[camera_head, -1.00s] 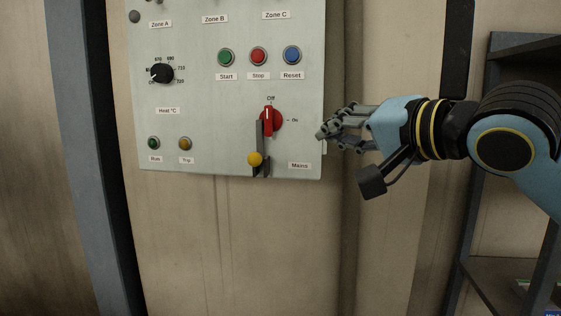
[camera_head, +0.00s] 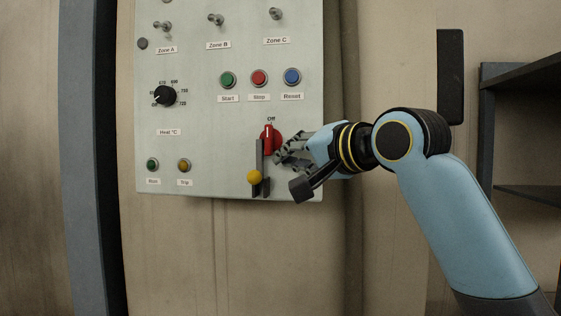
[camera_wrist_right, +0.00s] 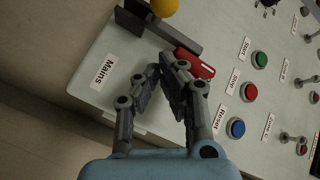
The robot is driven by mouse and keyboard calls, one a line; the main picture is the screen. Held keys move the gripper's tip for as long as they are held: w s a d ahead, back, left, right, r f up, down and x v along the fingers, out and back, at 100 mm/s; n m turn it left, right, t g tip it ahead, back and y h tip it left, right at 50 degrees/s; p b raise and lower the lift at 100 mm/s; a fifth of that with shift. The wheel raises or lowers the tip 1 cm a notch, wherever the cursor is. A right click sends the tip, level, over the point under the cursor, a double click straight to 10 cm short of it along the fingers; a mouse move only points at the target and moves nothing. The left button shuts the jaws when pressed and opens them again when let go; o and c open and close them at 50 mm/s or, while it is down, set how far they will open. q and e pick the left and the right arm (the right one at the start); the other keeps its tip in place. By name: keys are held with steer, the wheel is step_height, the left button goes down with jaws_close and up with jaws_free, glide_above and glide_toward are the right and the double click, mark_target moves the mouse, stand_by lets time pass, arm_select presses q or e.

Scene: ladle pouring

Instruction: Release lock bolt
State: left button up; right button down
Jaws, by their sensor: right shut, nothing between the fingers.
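The lock bolt is a dark grey upright bar (camera_head: 259,155) with a round yellow knob (camera_head: 254,177) near its lower end. It stands at the lower right of the panel and overlaps the red mains switch (camera_head: 268,137), whose white mark points to Off. The wrist view also shows the bar (camera_wrist_right: 170,31), the knob (camera_wrist_right: 164,8) and the red switch (camera_wrist_right: 198,65). My right gripper (camera_head: 279,155) is shut and empty, just right of the bar and below the switch. Its fingertips show close to the switch in the wrist view (camera_wrist_right: 160,72); I cannot tell if they touch. My left gripper is out of view.
The pale control panel (camera_head: 210,130) has green, red and blue buttons (camera_head: 292,77) above the switch, a black heat knob (camera_head: 165,96) at left, and toggles on top. A dark shelf (camera_head: 525,75) stands at the far right. The wall below the panel is clear.

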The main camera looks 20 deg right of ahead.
steer(key=shift+s+a+f, duration=0.1)
steer(key=shift+a+f, duration=0.25)
steer(key=shift+a, duration=0.2)
steer(key=shift+s+a+f, duration=0.1)
steer(key=shift+a+f, duration=0.2)
steer(key=shift+a, duration=0.25)
steer(key=shift+w, duration=0.1)
step_height(320, 180, down, 6)
steer(key=shift+d+r+b, duration=0.1)
steer(key=shift+b, duration=0.4)
steer(key=shift+f, duration=0.3)
steer(key=shift+r, duration=0.1)
